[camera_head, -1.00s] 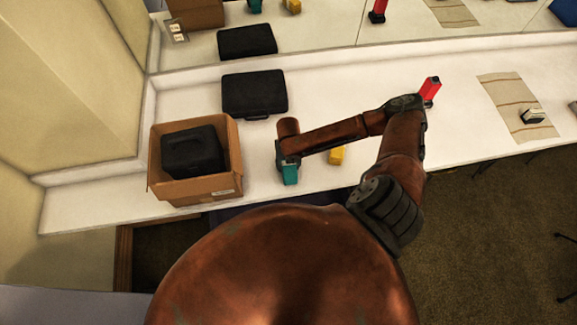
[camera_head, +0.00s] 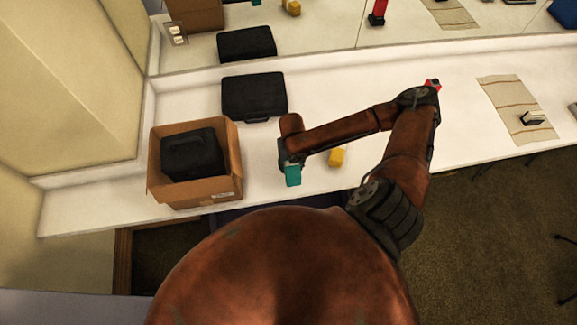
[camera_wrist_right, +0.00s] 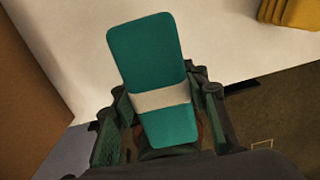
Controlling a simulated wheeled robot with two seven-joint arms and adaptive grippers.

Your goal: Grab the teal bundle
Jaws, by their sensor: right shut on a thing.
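The teal bundle (camera_head: 293,176) is a teal block with a pale band around its middle, as the right wrist view (camera_wrist_right: 150,55) shows. It is near the front edge of the white counter in the head view. My right gripper (camera_head: 291,165) is shut on it, with one finger on each side of its lower part in the wrist view (camera_wrist_right: 160,128). Whether the bundle touches the counter I cannot tell. My left gripper is in neither view.
An open cardboard box (camera_head: 193,195) with a black case (camera_head: 192,153) in it stands left of the bundle. Another black case (camera_head: 254,96) lies behind. A yellow bundle (camera_head: 337,157) lies to the right. A red object (camera_head: 433,84) is partly behind my arm. A mirror backs the counter (camera_head: 370,88).

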